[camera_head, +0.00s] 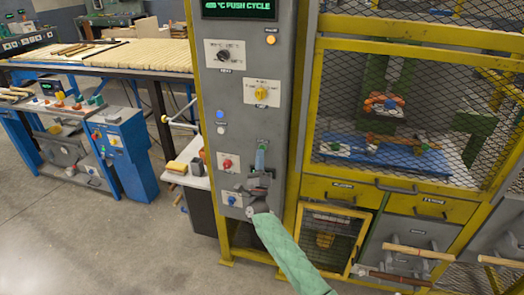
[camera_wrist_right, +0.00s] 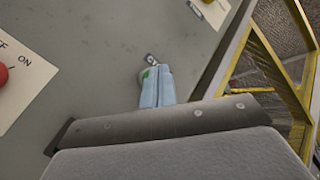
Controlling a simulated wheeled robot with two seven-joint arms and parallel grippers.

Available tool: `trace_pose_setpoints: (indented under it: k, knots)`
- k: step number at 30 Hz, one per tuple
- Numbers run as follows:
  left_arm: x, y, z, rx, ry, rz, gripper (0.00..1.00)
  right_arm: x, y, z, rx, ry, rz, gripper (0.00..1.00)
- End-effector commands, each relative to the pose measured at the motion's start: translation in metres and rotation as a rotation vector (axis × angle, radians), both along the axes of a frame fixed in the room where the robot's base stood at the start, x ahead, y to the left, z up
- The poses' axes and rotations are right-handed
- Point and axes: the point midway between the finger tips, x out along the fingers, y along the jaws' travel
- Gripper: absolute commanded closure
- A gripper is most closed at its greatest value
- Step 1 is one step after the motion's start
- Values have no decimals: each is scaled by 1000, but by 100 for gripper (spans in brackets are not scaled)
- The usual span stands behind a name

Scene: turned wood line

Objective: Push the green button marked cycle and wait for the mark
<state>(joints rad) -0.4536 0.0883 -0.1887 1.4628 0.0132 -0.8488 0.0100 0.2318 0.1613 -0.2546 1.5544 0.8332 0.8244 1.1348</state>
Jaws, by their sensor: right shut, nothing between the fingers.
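The grey control panel (camera_head: 243,118) has a dark display (camera_head: 238,9) with green text that ends in "PUSH CYCLE". My right gripper (camera_head: 260,150) is shut and empty, its light blue fingers pointing at the panel just below a small label. In the right wrist view the shut fingertips (camera_wrist_right: 153,70) cover most of a round button; a sliver of the green button (camera_wrist_right: 148,74) shows at their left edge, below a small dark label (camera_wrist_right: 152,60). I cannot tell whether the fingertips touch it or whether it is pressed. My left gripper is out of view.
On the panel are a yellow knob (camera_head: 261,93), a black knob (camera_head: 223,55), a blue lamp (camera_head: 220,115), an orange lamp (camera_head: 271,39) and a red knob (camera_head: 227,163). A yellow-framed mesh guard (camera_head: 345,60) stands to the right. Open floor (camera_head: 110,245) lies to the left.

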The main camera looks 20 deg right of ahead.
Motion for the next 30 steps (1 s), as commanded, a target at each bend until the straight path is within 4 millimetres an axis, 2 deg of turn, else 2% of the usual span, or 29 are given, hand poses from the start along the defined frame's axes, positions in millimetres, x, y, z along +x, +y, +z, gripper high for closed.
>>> trace_pose_setpoints:
  k: [3,30]
  knots:
    - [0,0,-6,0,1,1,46,3,-2,-1,0,0,0,100]
    - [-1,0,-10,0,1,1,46,7,-5,0,0,0,0,100]
